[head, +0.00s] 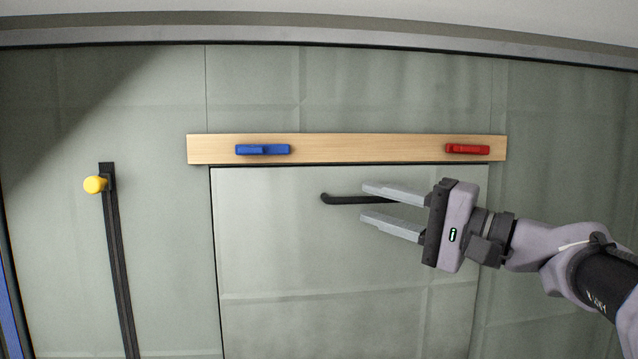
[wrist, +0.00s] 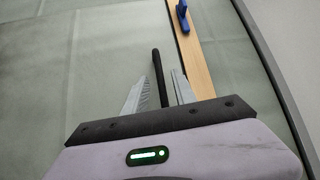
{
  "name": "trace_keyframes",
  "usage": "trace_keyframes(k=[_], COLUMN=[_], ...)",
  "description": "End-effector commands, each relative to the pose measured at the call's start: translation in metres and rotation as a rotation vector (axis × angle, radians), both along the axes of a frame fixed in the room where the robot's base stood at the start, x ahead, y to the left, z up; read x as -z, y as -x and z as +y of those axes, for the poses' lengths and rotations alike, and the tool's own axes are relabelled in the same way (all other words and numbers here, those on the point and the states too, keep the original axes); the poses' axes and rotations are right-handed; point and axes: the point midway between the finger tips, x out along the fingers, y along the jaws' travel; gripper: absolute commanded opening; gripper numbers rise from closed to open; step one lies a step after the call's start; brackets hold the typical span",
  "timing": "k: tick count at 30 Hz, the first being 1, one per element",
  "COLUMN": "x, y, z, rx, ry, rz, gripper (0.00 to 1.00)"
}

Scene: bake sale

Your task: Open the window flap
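The window flap (head: 340,265) is a pale grey-green panel below a wooden strip, and it looks closed in the head view. A black bar handle (head: 340,199) sits near its top, running sideways; its left end is bare and its right part is behind my gripper. My gripper (head: 364,202) is open, reaching in from the right, with one finger above and one below the handle's line. In the wrist view the handle (wrist: 156,68) shows between the two spread fingers. I cannot tell whether either finger touches it.
The wooden strip (head: 350,150) above the flap carries a blue block (head: 263,149) at left and a red block (head: 467,149) at right. A yellow knob (head: 95,184) sits on a dark upright rail (head: 118,260) at far left. The wall between is clear.

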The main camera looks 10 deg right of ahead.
Motion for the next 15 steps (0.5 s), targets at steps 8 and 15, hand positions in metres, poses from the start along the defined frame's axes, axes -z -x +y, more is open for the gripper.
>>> trace_keyframes(k=[8, 15], x=[-0.004, -0.003], y=[-0.020, -0.021], z=[0.021, 0.022], rx=[-0.001, 0.000], ry=[0.000, 0.001], rz=[0.001, 0.001], gripper=[0.33, 0.33])
